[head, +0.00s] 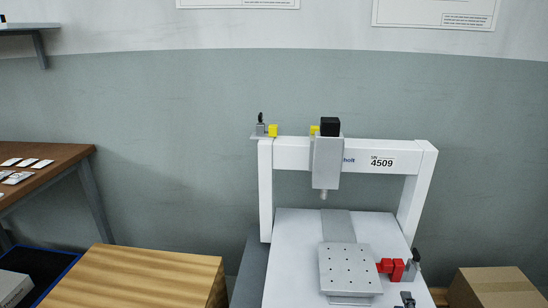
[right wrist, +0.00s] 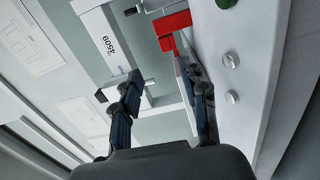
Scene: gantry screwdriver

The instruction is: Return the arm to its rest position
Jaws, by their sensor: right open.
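My right gripper (right wrist: 158,72) shows in the right wrist view, its two dark fingers spread apart with nothing held between them. Beyond the fingertips is a red block (right wrist: 172,22), apart from or close to the right finger; I cannot tell if they touch. The white gantry machine (head: 290,154) stands in the middle right of the head view, and its frame with the 4509 label (right wrist: 107,42) shows tilted in the right wrist view. Neither gripper appears in the head view.
The perforated plate (head: 346,268) sits on the gantry's bed, with a red clamp (head: 393,268) at its right. A wooden box or top (head: 150,277) is at the front left, a brown table (head: 45,160) behind it. A cardboard box (head: 495,287) is at lower right.

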